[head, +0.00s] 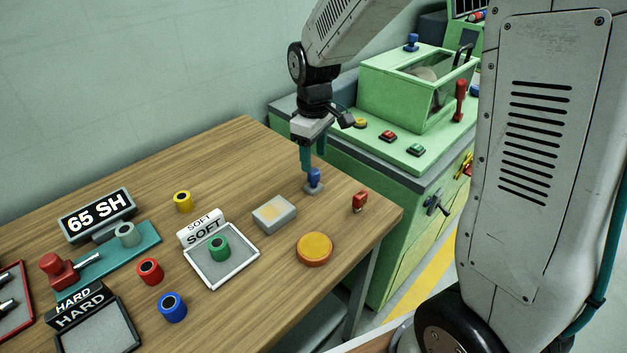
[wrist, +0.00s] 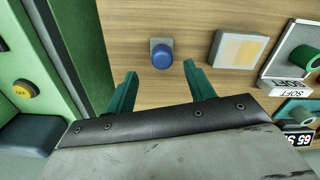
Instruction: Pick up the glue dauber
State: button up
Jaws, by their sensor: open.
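A small blue-topped piece on a grey base (head: 314,183) stands upright near the far right edge of the wooden table; I take it for the glue dauber. In the wrist view, its round blue top (wrist: 162,55) shows just beyond my fingertips, roughly centred between them. My gripper (head: 311,165) points down at it with teal fingers, close to its top. In the wrist view, my gripper (wrist: 160,71) is open and empty. I cannot tell whether a finger touches the dauber.
A grey block with a pale top (head: 274,214), a yellow disc (head: 314,249) and a small red piece (head: 360,202) stand nearby. The SOFT tray (head: 235,270) holds a green ring. A green machine (head: 400,150) stands close behind the table's right edge.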

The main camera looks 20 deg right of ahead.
aim_at(314, 170)
jog(key=f, duration=0.6)
jog(key=shift+s+a+f, duration=0.1)
jog(key=shift+s+f, duration=0.1)
jog(key=shift+f, duration=0.2)
jog(key=c, duration=1.2)
jog(key=shift+o, duration=0.2)
jog(key=shift+r, duration=0.2)
jog(key=shift+r, duration=0.2)
notch_tip(314, 170, up, 3)
jog(key=shift+r, duration=0.1)
jog(key=s, duration=1)
jog(key=s+r, duration=0.1)
jog(key=s, duration=0.5)
